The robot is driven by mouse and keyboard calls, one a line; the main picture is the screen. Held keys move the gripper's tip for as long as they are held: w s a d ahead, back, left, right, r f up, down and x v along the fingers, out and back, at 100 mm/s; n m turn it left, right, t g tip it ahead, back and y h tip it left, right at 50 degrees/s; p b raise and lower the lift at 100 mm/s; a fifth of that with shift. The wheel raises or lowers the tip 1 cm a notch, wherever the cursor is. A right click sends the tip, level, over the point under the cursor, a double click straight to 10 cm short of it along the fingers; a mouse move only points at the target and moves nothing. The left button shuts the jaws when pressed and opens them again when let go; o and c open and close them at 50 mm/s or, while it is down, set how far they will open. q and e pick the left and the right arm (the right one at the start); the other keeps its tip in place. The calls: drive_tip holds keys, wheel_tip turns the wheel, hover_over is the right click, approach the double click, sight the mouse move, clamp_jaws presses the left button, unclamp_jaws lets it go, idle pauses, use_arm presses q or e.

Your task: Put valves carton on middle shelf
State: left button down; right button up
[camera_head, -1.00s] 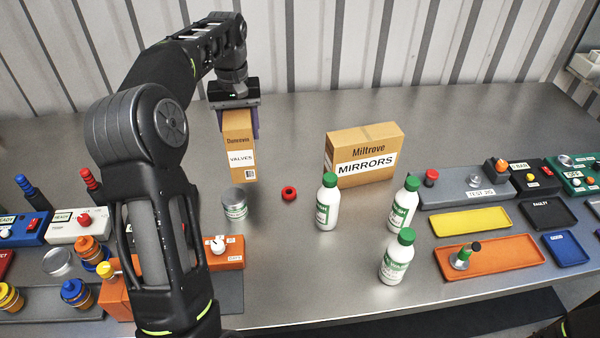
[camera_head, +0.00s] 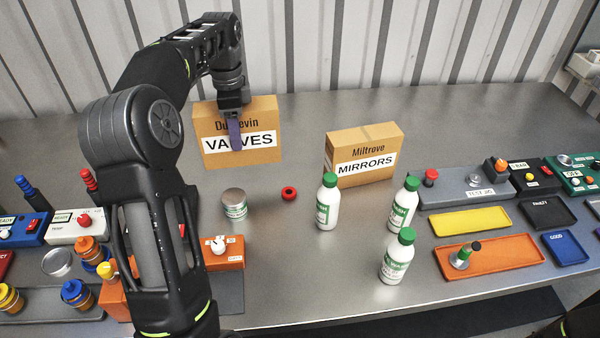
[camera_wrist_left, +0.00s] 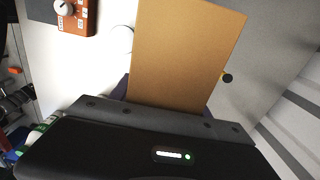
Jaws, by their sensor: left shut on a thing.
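The valves carton (camera_head: 265,130) is a brown box with a white VALVES label, at the back left of the bench in the head view. My left gripper (camera_head: 234,133) is shut on it from above, with one finger across its front face. In the left wrist view the carton (camera_wrist_left: 182,52) shows as a plain brown face rising from the gripper (camera_wrist_left: 165,105). I cannot tell whether the carton's bottom touches the bench. No shelf shows in these frames. My right gripper is not in view.
A MIRRORS carton (camera_head: 366,150) stands right of the valves carton. In front are a metal-lidded can (camera_head: 234,204), a red ring (camera_head: 289,193) and green-capped bottles (camera_head: 328,203). Trays (camera_head: 488,265) and control boxes lie right; more boxes lie left. A corrugated wall (camera_head: 330,40) closes the back.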

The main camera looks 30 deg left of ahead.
sight(241, 160)
use_arm(q)
drive_tip(key=shift+r, duration=0.1)
idle(0.3)
drive_tip(key=shift+f+b, duration=0.3)
wheel_tip(241, 160, down, 2)
drive_tip(key=shift+f+b, duration=0.2)
drive_tip(key=shift+b, duration=0.9)
wheel_tip(241, 160, down, 2)
drive_tip(key=shift+f, duration=0.1)
drive_tip(key=shift+f+p, duration=0.3)
drive_tip(key=shift+f, duration=0.25)
wheel_tip(241, 160, down, 3)
drive_tip(key=shift+f+p, duration=0.15)
drive_tip(key=shift+p, duration=0.2)
drive_tip(key=shift+f, duration=0.2)
